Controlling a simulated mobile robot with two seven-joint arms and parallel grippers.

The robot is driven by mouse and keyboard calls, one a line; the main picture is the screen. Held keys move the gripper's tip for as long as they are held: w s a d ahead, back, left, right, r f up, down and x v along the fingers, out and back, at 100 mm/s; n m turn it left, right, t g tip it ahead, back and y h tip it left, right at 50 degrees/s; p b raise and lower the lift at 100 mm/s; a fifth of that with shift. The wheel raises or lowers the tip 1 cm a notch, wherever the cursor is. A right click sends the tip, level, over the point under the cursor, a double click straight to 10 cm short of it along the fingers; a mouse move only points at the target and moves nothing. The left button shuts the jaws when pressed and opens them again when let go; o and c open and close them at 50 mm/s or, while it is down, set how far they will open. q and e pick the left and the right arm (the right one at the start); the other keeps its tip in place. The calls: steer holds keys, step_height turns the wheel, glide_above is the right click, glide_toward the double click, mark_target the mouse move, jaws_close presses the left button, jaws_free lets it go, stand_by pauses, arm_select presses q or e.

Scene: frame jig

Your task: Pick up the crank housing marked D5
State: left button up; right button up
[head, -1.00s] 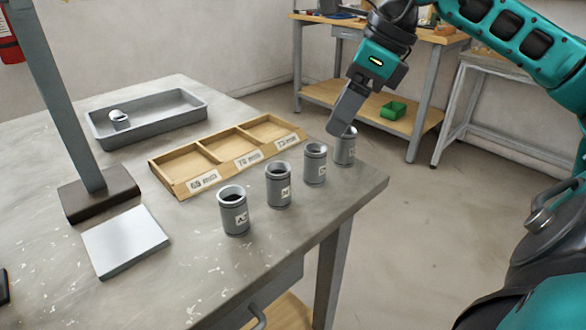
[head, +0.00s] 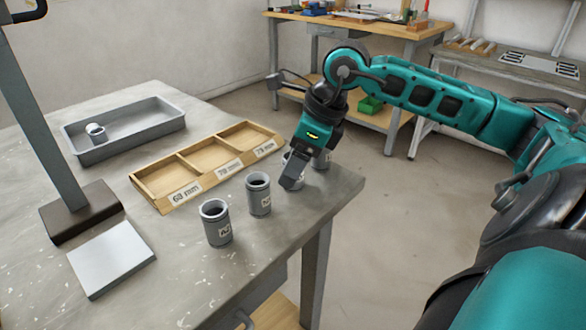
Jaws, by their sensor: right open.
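Several grey cylindrical housings with open tops stand upright in a row on the workbench. The nearest (head: 217,224) and the second (head: 259,195) are in plain view, with small labels too blurred to read surely. The third housing (head: 297,183) is mostly hidden behind my right gripper (head: 291,183). The farthest (head: 321,161) is partly covered by it. I cannot tell which is marked D5. My right gripper is open and points down at the third housing; I cannot tell whether its fingers are around it. My left gripper is not in view.
A wooden tray (head: 166,207) with three compartments labelled in mm lies behind the row. A grey bin (head: 95,157) holding one small part stands at the back left. A post on a dark base (head: 82,214) and a pale plate (head: 111,259) are at left.

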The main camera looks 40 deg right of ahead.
steer(key=shift+x, duration=1.35)
steer(key=shift+c, duration=0.4)
steer(key=c, duration=1.1)
